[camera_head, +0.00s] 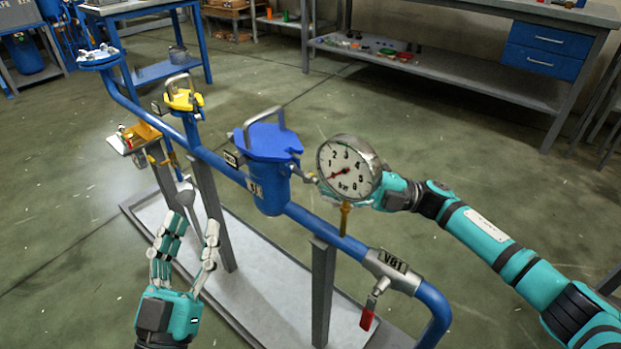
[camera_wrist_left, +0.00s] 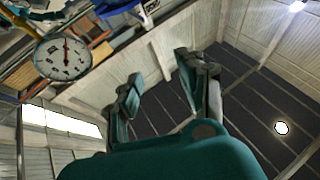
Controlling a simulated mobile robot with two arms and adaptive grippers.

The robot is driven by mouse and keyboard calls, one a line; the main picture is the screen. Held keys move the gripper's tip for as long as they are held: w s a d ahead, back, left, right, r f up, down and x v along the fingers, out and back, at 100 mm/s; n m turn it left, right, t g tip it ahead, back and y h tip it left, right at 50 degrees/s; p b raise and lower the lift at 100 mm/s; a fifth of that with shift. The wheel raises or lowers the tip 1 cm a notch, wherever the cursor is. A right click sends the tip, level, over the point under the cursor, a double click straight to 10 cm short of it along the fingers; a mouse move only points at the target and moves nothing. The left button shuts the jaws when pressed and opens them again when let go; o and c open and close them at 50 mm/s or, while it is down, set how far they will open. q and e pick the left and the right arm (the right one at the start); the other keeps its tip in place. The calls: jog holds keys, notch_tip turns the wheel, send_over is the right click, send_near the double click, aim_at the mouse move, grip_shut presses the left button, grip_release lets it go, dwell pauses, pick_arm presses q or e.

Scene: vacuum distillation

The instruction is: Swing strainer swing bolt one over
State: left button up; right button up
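The strainer (camera_head: 268,196) is a blue pot on the blue pipe, with a flat blue lid (camera_head: 270,142) and a grey loop handle on top. A small metal fitting (camera_head: 303,174), possibly a swing bolt, sticks out at its right side toward the gauge; I cannot tell which bolt it is. My left gripper (camera_head: 190,240) is open and empty, low and left of the strainer, apart from it. Its spread fingers show in the left wrist view (camera_wrist_left: 163,90). My right gripper (camera_head: 385,188) is beside and partly behind the pressure gauge (camera_head: 348,168); its fingers are mostly hidden.
A yellow-lidded fitting (camera_head: 184,98) stands farther up the pipe. A valve with a red handle (camera_head: 368,313) and a VG1 tag is at the lower right. Grey posts (camera_head: 323,295) carry the pipe above a pale tray. A workbench (camera_head: 440,75) is behind; the floor between is mostly clear.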

aim_at(314, 179)
jog(key=x, duration=0.5)
grip_shut()
